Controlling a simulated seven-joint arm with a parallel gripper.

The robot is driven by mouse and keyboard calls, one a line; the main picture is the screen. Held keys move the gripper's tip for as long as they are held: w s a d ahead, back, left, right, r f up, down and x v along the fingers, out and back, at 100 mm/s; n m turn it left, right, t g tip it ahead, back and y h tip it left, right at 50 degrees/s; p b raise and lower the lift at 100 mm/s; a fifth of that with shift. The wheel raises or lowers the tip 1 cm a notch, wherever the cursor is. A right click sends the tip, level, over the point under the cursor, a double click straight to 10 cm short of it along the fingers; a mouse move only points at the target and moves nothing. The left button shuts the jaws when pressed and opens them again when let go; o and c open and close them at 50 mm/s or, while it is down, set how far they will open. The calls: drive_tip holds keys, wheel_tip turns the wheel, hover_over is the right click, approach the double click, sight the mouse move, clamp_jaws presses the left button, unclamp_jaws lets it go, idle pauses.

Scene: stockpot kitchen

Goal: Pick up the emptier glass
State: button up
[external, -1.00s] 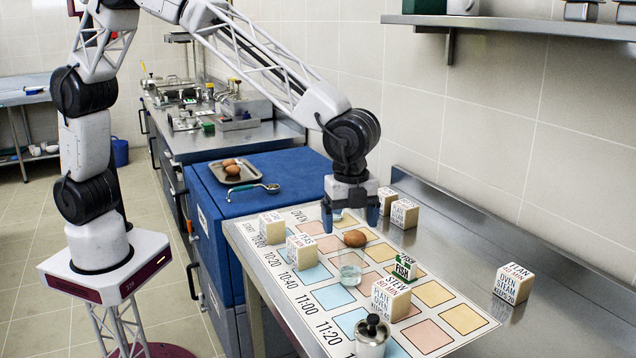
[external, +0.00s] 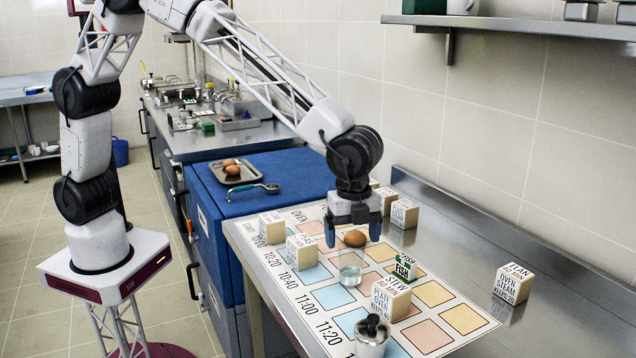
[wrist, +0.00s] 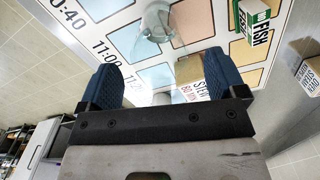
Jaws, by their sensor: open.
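A clear glass (external: 350,269) with a little pale liquid low in it stands upright on the printed chart (external: 322,272). It also shows in the wrist view near the top (wrist: 157,28). My gripper (external: 353,232) is open and empty, fingers pointing down, above and behind the glass in the external view. In the wrist view its blue fingers (wrist: 160,75) are spread, with the glass beyond them.
The STEW block (external: 391,298) and green FISH box (external: 404,267) stand right of the glass. A lidded metal jar (external: 372,338) is at the front. More blocks stand at the left (external: 302,250) and behind (external: 404,213). The steel counter at right is mostly clear.

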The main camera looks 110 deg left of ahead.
sight(352, 255)
drive_tip(key=shift+f, duration=2.6)
drive_tip(key=c, duration=1.1)
drive_tip(key=shift+r, duration=0.25)
drive_tip(key=shift+r, duration=4.7)
drive_tip(key=shift+r, duration=0.1)
